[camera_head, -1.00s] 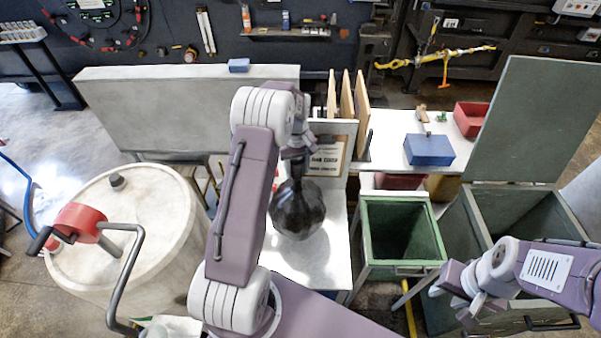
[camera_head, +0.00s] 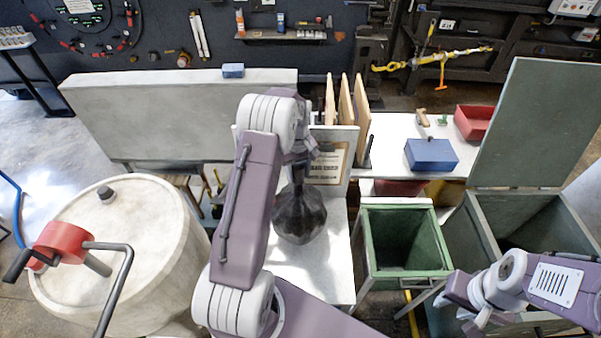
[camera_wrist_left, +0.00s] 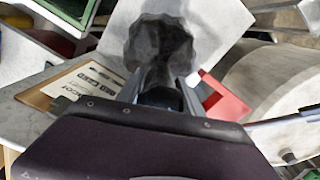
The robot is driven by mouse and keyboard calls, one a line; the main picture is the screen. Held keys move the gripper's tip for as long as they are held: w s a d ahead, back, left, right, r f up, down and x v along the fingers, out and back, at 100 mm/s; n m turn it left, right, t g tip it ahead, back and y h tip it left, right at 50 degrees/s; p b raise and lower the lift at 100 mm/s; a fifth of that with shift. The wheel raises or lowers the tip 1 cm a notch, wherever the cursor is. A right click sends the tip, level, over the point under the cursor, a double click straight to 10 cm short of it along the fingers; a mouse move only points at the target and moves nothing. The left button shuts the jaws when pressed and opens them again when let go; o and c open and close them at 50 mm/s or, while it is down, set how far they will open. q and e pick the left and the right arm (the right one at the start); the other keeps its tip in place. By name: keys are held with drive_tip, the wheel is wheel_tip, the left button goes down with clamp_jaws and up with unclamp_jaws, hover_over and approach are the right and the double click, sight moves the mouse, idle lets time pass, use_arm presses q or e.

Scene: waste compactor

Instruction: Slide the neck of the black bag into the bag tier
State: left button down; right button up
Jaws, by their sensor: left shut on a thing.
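The black bag (camera_head: 299,216) hangs neck up over the white table, below my left gripper (camera_head: 299,160). My left gripper is shut on the neck of the bag, and my arm hides part of it in the head view. In the left wrist view the bag (camera_wrist_left: 158,42) spreads out beyond the fingers (camera_wrist_left: 160,98). A red part (camera_wrist_left: 222,98) shows beside the fingers there; I cannot tell whether it is the bag tier. My right gripper (camera_head: 470,305) is at the lower right, in front of the grey-green bin; its fingers are too unclear to judge.
A green open bin (camera_head: 405,270) stands right of the white table (camera_head: 310,268). A grey-green bin with a raised lid (camera_head: 540,125) is further right. A large drum with a red-hubbed crank (camera_head: 62,240) is at the left. A sign board (camera_head: 328,165) stands behind the bag.

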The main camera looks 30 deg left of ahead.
use_arm(q)
drive_tip(key=shift+s+a+f+b, duration=0.15)
drive_tip(key=shift+s+f+b, duration=0.05)
drive_tip(key=shift+f+b, duration=0.35)
drive_tip(key=shift+s+a+f+b, duration=0.2)
drive_tip(key=shift+f+b, duration=0.2)
drive_tip(key=shift+f, duration=0.25)
drive_tip(key=shift+s+a+r, duration=0.15)
drive_tip(key=shift+a, duration=0.1)
drive_tip(key=shift+s+a, duration=0.2)
drive_tip(key=shift+a, duration=0.3)
drive_tip(key=shift+s+a, duration=0.2)
drive_tip(key=shift+a, duration=0.25)
drive_tip(key=s+a, duration=0.4)
drive_tip(key=a, duration=0.3)
drive_tip(key=shift+a, duration=0.1)
drive_tip(key=shift+f, duration=0.4)
drive_tip(key=shift+s, duration=0.1)
